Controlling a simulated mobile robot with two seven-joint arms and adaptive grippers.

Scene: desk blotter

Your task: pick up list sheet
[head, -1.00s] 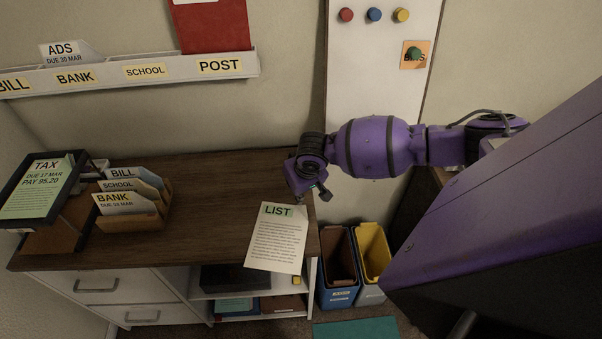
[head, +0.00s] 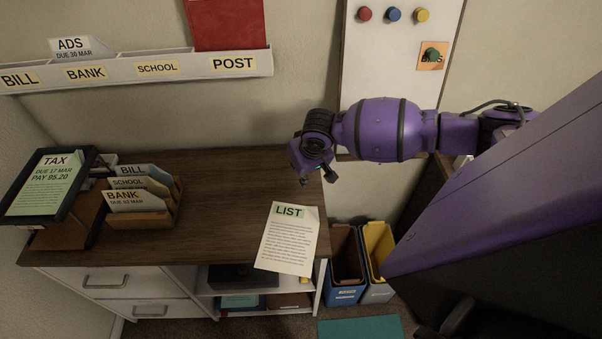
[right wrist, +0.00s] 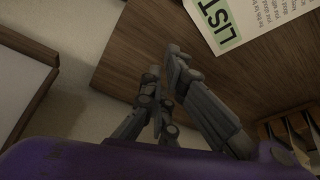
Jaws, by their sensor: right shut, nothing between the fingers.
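The list sheet (head: 288,241) is a white page with a green LIST label. It lies on the desk's right front corner, its lower part hanging past the front edge. It also shows at the top right of the right wrist view (right wrist: 262,18). My right gripper (head: 318,180) is above the desk's right edge, behind the sheet and apart from it. In the right wrist view its fingers (right wrist: 172,62) are together with nothing between them. My left gripper is not in view.
The wooden desk (head: 220,195) is bare left of the sheet. A letter sorter (head: 150,218) and a TAX tray (head: 82,190) stand at the left. A wall rack (head: 200,68) hangs behind. Blue (head: 343,290) and yellow-lined (head: 378,290) bins stand right of the desk.

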